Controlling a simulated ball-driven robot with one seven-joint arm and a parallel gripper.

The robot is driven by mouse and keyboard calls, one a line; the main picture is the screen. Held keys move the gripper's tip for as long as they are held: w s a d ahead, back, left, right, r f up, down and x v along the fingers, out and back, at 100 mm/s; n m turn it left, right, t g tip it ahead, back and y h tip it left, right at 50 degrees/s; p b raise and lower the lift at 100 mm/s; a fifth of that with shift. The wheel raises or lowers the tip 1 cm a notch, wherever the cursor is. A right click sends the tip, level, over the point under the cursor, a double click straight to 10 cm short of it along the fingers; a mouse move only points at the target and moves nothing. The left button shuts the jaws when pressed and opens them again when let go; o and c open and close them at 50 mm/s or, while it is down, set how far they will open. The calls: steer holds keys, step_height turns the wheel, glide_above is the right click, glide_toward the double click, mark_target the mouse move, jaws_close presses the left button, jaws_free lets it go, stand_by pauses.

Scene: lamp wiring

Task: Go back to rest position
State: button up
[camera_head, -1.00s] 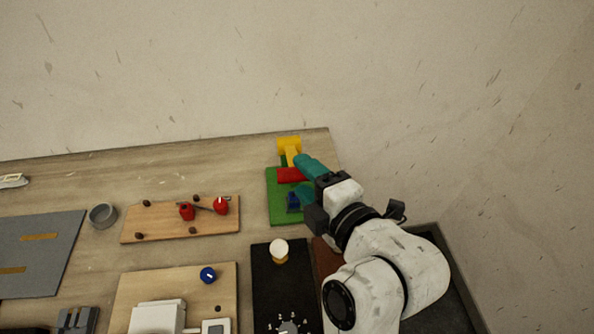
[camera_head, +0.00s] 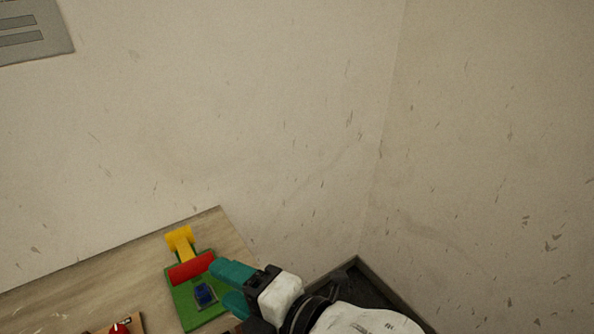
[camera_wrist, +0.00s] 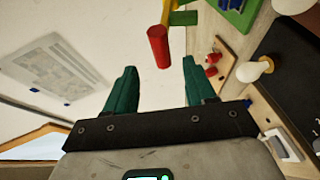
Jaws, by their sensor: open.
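My gripper (camera_head: 232,286) has teal fingers that stand apart with nothing between them. In the head view it is over the right side of the green board (camera_head: 186,310), close to the red cylinder (camera_head: 191,268) and the blue block (camera_head: 205,294). A yellow part (camera_head: 180,240) stands at the far end of that board. In the wrist view the fingers (camera_wrist: 156,88) are spread wide, and the red cylinder (camera_wrist: 159,47) shows beyond them. I cannot tell whether a finger touches the cylinder.
The wooden table (camera_head: 95,281) ends near the wall, with a dark tray (camera_head: 372,288) at its right. Red parts (camera_head: 120,329) on a wooden board show at the bottom edge. The wrist view shows a white bulb (camera_wrist: 252,70) on a black board (camera_wrist: 285,58).

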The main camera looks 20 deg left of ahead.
steer(key=d+f+m+t+h, duration=0.1)
steer(key=d+f+m+h, duration=0.3)
steer(key=d+f+m, duration=0.65)
steer(key=d+f+m+h, duration=0.55)
steer(key=d+f, duration=0.25)
steer(key=d, duration=0.5)
steer(key=s+d+f+m+g+h, duration=0.2)
steer(key=s+d+f+m, duration=0.3)
steer(key=s+d+m, duration=0.3)
steer(key=s+d+f+m+g+h, duration=0.2)
steer(key=s+d+m, duration=0.5)
steer(key=d, duration=0.4)
step_height(320, 180, down, 3)
steer(key=shift+s+d+r+m+h, duration=0.1)
steer(key=shift+s+d+m+h, duration=0.25)
steer(key=shift+s+h, duration=0.3)
